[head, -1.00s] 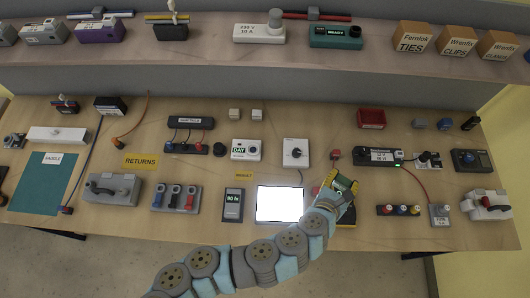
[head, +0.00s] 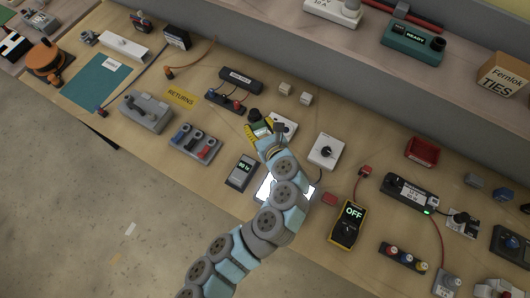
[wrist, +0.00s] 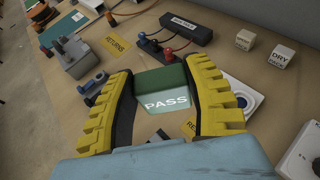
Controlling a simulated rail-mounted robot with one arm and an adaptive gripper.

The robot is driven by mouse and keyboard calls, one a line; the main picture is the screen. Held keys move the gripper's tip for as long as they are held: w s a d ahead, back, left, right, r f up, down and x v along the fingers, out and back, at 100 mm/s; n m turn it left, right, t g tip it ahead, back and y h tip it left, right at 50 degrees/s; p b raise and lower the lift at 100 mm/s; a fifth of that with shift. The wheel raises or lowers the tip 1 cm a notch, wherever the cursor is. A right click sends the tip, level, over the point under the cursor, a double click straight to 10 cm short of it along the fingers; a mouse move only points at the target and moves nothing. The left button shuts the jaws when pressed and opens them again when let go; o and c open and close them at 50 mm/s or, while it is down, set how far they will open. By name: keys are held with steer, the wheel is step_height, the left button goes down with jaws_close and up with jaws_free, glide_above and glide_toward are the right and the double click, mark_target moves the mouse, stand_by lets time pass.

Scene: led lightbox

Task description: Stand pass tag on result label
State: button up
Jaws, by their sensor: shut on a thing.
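My gripper (head: 258,130) is shut on the pass tag. In the wrist view the tag (wrist: 166,103) is a dark green block with a pale face reading PASS, held between the yellow ridged fingers (wrist: 165,92). It is over the table; I cannot tell whether it touches the surface. In the head view my gripper and arm hide the label.
The white device (head: 285,125) stands close to the right of my gripper. A cable block (head: 226,100) is behind it, and the handheld meter (head: 242,172) is in front. My arm crosses the bright lightbox (head: 306,191). The yellow multimeter (head: 347,226) stands further right.

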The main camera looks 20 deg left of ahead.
steer(key=s+a+f+n+g+y+b, duration=0.3)
steer(key=s+a+f+n+g, duration=0.3)
steer(key=s, duration=0.3)
steer(key=shift+n+g, duration=0.6)
steer(key=shift+g, duration=0.2)
steer(key=w+d+f+b, duration=0.1)
steer(key=w+d+f, duration=0.1)
steer(key=w, duration=0.1)
steer(key=w+d+f+b, duration=0.1)
steer(key=w+d+f, duration=0.1)
steer(key=w+f, duration=0.1)
steer(key=w+d+f+b, duration=0.1)
steer(key=w+d+f, duration=0.1)
steer(key=w, duration=0.3)
steer(key=shift+d+f, duration=0.35)
steer(key=shift+f, duration=0.3)
steer(key=shift+w+d+f, duration=0.15)
steer(key=shift+w+f, duration=0.15)
steer(key=shift+w, duration=0.05)
steer(key=shift+w+d+f, duration=0.1)
steer(key=shift+w+f, duration=0.1)
steer(key=shift+f, duration=1.7)
steer(key=o, duration=1.1)
steer(key=shift+f, duration=0.1)
